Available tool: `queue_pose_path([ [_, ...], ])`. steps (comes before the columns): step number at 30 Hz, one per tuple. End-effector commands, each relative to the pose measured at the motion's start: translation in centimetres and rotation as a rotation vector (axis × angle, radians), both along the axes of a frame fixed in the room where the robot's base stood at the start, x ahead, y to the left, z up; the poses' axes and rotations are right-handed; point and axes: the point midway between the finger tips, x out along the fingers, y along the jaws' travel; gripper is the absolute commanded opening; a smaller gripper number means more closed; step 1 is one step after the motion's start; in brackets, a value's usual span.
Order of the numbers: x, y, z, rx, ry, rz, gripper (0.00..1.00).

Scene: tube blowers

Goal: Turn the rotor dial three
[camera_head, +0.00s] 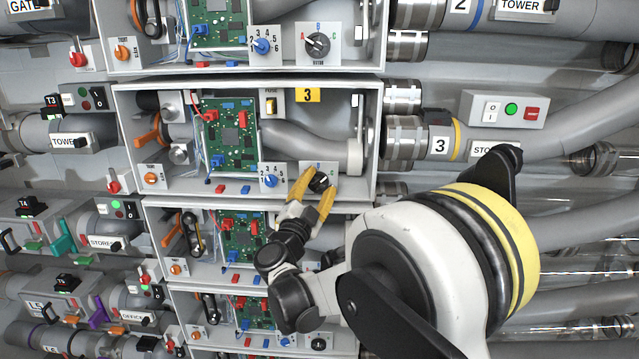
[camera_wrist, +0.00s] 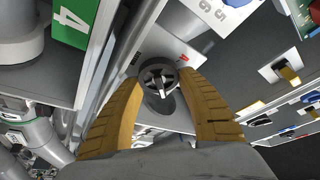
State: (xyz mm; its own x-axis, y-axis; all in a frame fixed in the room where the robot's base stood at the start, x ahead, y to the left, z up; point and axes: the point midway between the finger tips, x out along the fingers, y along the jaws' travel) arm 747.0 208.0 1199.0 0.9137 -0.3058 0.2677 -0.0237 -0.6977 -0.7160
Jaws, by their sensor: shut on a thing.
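The rotor dial three (camera_head: 319,181) is a dark round knob on a white plate at the lower right of the box marked with a yellow 3. In the wrist view the dial (camera_wrist: 158,76) shows a dark rim and a pale bar across its face. My gripper (camera_head: 314,184) has its two yellow fingers around this dial, one on each side. In the wrist view my gripper (camera_wrist: 160,80) is shut on the dial's sides. The fingers partly cover the dial's plate, and its letters are mostly hidden.
A blue numbered dial (camera_head: 270,181) sits just left of the rotor dial. The box's grey frame (camera_head: 371,140) rises on the right. Box three's circuit board (camera_head: 230,135) and a grey pipe (camera_head: 305,137) lie above. Another box with a rotor dial (camera_head: 317,44) is higher up.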

Motion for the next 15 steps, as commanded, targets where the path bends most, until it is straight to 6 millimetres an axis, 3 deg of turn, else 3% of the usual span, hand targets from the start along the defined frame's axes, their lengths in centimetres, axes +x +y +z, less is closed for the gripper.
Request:
queue_pose_path([
  [8,0.01,0.04,-0.03,0.0,0.001,0.001,0.17],
  [9,0.01,0.04,-0.03,0.0,0.001,0.001,0.53],
  [10,0.01,0.04,-0.03,0.0,0.001,0.001,0.56],
  [15,0.0,0.03,-0.01,0.0,0.0,0.001,0.56],
])
